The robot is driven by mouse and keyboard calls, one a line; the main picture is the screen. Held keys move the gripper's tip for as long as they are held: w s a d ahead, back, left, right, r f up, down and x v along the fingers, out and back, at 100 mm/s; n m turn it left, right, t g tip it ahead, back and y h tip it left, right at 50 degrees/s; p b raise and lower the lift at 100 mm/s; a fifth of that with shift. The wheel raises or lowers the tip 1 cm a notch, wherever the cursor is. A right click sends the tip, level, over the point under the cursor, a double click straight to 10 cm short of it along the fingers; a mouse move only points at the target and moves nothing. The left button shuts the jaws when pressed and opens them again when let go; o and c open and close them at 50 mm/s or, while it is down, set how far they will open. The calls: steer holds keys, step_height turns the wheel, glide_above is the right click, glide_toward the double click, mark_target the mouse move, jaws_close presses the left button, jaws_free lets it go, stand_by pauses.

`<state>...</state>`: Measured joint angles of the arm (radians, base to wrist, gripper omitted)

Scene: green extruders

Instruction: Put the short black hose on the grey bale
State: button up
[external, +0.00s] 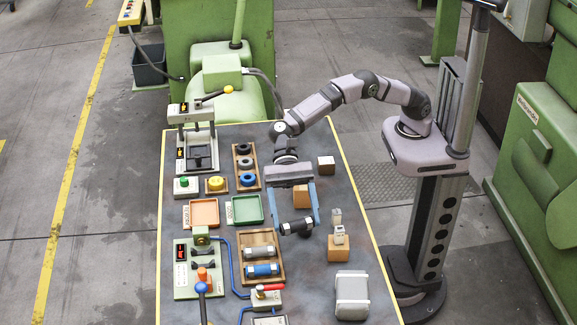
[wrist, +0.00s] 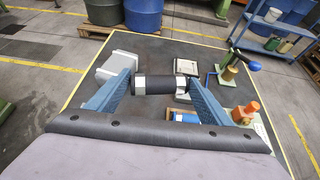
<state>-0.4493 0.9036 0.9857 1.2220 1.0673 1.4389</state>
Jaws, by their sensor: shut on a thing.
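My gripper (external: 297,224) is shut on the short black hose (external: 299,226), which has silver ends. It holds the hose crosswise above the table; the exact height is hard to tell. In the wrist view the hose (wrist: 162,85) lies level between the two blue fingers, one at each end. The grey bale (external: 352,296) is a light grey rounded block near the table's front right. It stands apart from the hose, to its lower right. In the wrist view the bale (wrist: 118,60) is beyond the left finger, its top bare, partly hidden by the finger.
A wooden tray (external: 283,282) holds a grey hose and a blue hose left of my gripper. Wooden blocks (external: 338,254) stand to the right, one with small grey pieces on top. The table between tray and bale looks clear.

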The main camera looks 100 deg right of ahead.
steer(key=s+a+r+n+g+p, duration=0.1)
steer(key=s+a+r+g+p, duration=0.15)
steer(key=s+a, duration=0.7)
steer(key=s+a+r+n+g+p, duration=0.15)
steer(key=s+a+r, duration=0.4)
steer(key=s, duration=0.75)
steer(key=m+t, duration=0.5)
steer(key=t, duration=0.2)
glide_above(357, 290)
step_height(357, 290, down, 6)
steer(key=f, duration=0.1)
steer(key=shift+f+b, duration=0.7)
steer(key=shift+f, duration=4.05)
steer(key=shift+f+b, duration=0.25)
steer(key=shift+b, duration=0.05)
steer(key=o, duration=1.1)
steer(key=shift+r, duration=0.2)
